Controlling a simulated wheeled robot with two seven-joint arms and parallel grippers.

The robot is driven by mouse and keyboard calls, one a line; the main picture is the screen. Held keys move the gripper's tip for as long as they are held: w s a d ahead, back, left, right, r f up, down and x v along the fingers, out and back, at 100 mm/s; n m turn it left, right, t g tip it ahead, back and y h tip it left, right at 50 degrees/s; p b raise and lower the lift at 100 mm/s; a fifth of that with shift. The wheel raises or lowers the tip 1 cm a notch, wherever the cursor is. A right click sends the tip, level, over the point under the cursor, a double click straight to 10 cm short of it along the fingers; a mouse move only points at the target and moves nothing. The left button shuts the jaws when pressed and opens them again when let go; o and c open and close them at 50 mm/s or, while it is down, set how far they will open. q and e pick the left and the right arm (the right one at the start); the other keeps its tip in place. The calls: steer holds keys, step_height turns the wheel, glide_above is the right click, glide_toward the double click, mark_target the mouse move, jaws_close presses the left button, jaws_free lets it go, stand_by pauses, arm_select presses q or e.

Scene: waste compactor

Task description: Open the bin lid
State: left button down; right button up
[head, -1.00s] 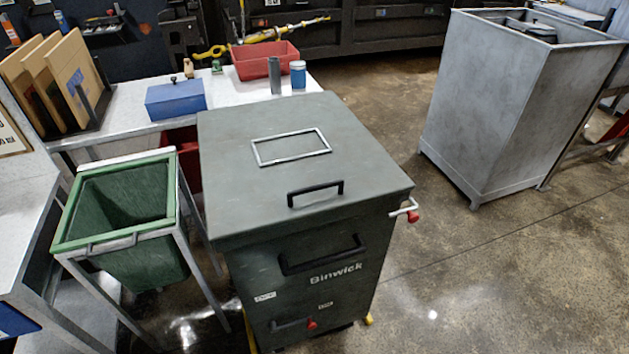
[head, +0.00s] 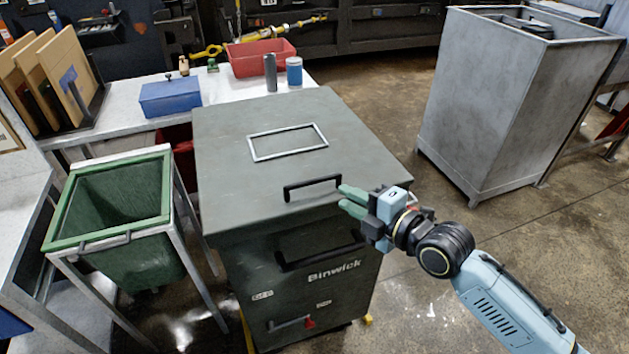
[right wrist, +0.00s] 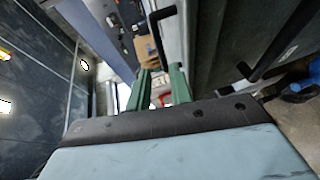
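The dark grey-green Binwick bin (head: 245,275) stands in the middle of the head view. Its lid (head: 225,130) is down flat on top. A black handle (head: 312,182) is on the lid near its front edge. My right gripper (head: 345,198) is just right of this handle, with its green fingers pointing left towards its right end. In the right wrist view, the fingers (right wrist: 160,88) are apart with nothing between them, and a black handle (right wrist: 163,14) shows just beyond their tips. My left gripper is not in view.
A second black handle (head: 320,252) is on the bin's front. A green tub (head: 130,255) in a metal frame stands at left. A workbench (head: 125,120) with a blue box (head: 170,97) is behind. A tall grey metal bin (head: 500,110) stands at right. Floor between is clear.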

mark_target(317, 182)
steer(key=x, duration=1)
steer(key=shift+w+a+f+b, duration=0.1)
steer(key=shift+w+a+b, duration=0.1)
steer(key=shift+w+b, duration=0.15)
steer(key=shift+s, duration=0.1)
steer(key=shift+c, duration=0.3)
jaws_close()
